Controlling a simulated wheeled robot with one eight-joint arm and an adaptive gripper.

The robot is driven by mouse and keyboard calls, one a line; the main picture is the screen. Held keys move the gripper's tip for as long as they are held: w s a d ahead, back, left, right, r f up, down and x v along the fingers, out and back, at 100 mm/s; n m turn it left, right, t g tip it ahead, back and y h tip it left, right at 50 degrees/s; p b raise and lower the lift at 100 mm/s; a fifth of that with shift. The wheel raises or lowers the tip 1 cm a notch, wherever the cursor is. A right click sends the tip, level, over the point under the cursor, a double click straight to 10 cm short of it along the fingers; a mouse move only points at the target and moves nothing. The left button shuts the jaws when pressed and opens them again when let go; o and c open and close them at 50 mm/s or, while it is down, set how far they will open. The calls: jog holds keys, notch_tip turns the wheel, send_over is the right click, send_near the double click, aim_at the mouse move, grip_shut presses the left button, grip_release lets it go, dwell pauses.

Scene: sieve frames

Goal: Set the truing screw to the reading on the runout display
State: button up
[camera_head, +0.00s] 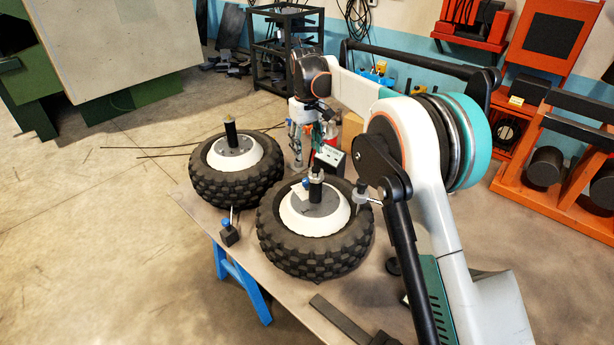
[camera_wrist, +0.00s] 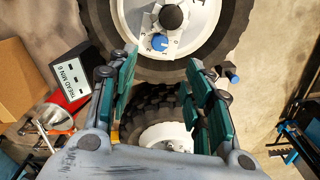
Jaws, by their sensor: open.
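In the head view the nearer wheel (camera_head: 315,250) lies flat on the table, with a white hub and a black post. A small blue knob (camera_head: 305,183) sits beside the post on a pale plate. In the wrist view the blue knob (camera_wrist: 159,42) sits on a white marked plate, just beyond my fingertips. My gripper (camera_wrist: 163,60) is open and empty, its teal-padded fingers spread and apart from the knob. In the head view my gripper (camera_head: 312,135) hangs behind this wheel. A black-framed panel (camera_wrist: 68,80) reads "TREAD MIN 6"; no runout figure is legible.
A second wheel (camera_head: 237,165) lies on the table to the left. A small black stand (camera_head: 229,233) is near the table's left edge. A dark flat bar (camera_head: 340,320) lies in front. In the wrist view another tyre (camera_wrist: 155,100) shows between my fingers, and a cardboard box (camera_wrist: 25,80) is at left.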

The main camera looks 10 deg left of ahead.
aim_at(307, 185)
notch_tip(307, 185, down, 13)
jog(key=shift+r+b, duration=0.15)
jog(key=shift+b, duration=0.6)
jog(key=c, duration=1.1)
